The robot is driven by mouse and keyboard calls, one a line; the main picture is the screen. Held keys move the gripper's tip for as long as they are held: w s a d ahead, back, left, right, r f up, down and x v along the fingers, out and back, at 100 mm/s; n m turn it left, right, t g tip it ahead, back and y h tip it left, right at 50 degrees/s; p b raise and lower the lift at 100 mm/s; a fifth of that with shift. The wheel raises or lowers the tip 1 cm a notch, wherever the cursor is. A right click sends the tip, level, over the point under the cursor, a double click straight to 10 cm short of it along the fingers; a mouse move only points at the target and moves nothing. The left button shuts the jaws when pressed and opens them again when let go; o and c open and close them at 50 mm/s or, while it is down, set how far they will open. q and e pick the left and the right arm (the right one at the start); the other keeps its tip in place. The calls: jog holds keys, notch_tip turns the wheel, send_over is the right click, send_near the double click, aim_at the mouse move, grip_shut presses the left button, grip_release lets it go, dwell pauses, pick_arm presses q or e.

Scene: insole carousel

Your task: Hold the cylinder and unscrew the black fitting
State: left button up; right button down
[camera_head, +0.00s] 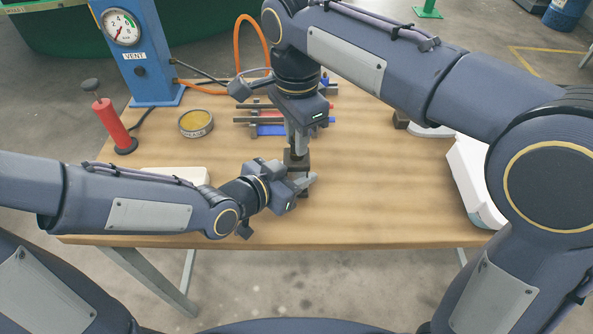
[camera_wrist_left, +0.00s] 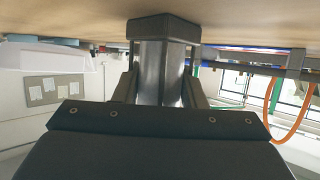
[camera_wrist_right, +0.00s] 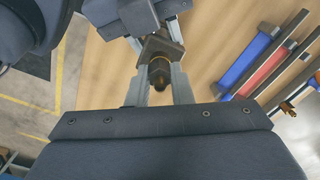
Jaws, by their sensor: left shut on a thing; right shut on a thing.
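The cylinder stands upright at the middle of the table; its dark grey body (camera_wrist_left: 163,75) and black block-like lower end (camera_wrist_left: 164,27) fill the middle of the left wrist view, which is upside down. My left gripper (camera_head: 303,182) is shut on the cylinder from the left, low over the table. My right gripper (camera_head: 297,142) comes down from above and is shut on the fitting at the top. The dark fitting, with a brassy glint (camera_wrist_right: 159,73), sits between the fingertips in the right wrist view. The fingers hide much of both parts in the head view.
Behind the grippers lies a rack with blue and red cylinders (camera_head: 270,130). A yellow-topped tin (camera_head: 196,123), a red hand pump (camera_head: 112,124) and a blue gauge stand (camera_head: 140,55) with an orange hose are at the left. A white bin (camera_head: 467,182) stands at the right.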

jog(key=n, duration=1)
jog(key=shift+n, duration=0.3)
jog(key=n, duration=1)
jog(key=shift+r+n, duration=0.1)
jog(key=shift+n, duration=0.2)
jog(key=n, duration=2.1)
jog(key=shift+r, duration=0.1)
